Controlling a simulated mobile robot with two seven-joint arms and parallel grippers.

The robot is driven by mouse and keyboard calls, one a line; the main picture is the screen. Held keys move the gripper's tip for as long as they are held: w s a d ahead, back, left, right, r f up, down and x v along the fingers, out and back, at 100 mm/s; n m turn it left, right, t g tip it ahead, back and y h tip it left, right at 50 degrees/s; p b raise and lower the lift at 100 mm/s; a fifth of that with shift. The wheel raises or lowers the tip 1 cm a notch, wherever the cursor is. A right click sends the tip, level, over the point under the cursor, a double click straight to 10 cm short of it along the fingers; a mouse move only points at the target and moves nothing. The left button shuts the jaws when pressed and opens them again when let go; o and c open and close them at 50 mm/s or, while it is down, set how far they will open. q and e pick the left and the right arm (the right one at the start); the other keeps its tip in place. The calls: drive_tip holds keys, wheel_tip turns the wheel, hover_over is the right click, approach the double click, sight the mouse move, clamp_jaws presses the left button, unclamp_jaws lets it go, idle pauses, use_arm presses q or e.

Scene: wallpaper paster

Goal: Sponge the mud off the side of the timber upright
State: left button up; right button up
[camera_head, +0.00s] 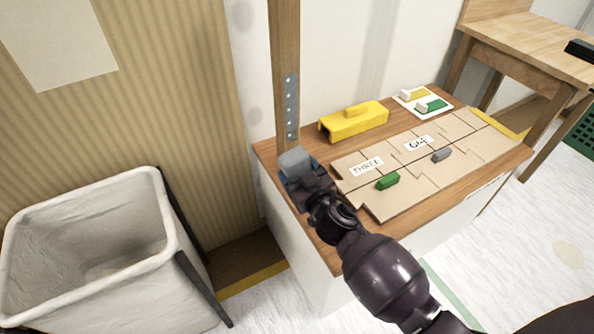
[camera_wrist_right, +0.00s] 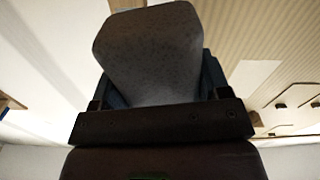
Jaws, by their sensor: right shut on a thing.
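The timber upright (camera_head: 285,45) rises at the back left corner of the wooden-topped cabinet. A grey metal strip with holes (camera_head: 291,105) runs down its lower part. My right gripper (camera_head: 299,176) is shut on a grey sponge (camera_head: 295,160), close by the foot of the upright. I cannot tell whether the sponge touches it. In the right wrist view the sponge (camera_wrist_right: 150,50) fills the space between the fingers and stands out beyond them. I cannot make out mud on the visible faces of the upright. The sponge and gripper hide its base. My left gripper is out of view.
A yellow block-shaped tool (camera_head: 354,121) stands right of the upright. Beige interlocking boards (camera_head: 415,180) cover much of the cabinet top (camera_head: 350,218), with a green piece (camera_head: 388,181) and a grey piece (camera_head: 442,155) on them. A pale bin (camera_head: 95,240) stands left.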

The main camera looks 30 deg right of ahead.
drive_tip(key=shift+w+a+r, duration=0.1)
drive_tip(key=w, duration=0.6)
drive_tip(key=shift+w+a+b, duration=0.1)
drive_tip(key=shift+w+b, duration=0.05)
drive_tip(key=shift+b, duration=0.25)
drive_tip(key=shift+w, duration=1.25)
idle(2.1)
drive_tip(key=shift+a+r, duration=0.1)
idle(1.3)
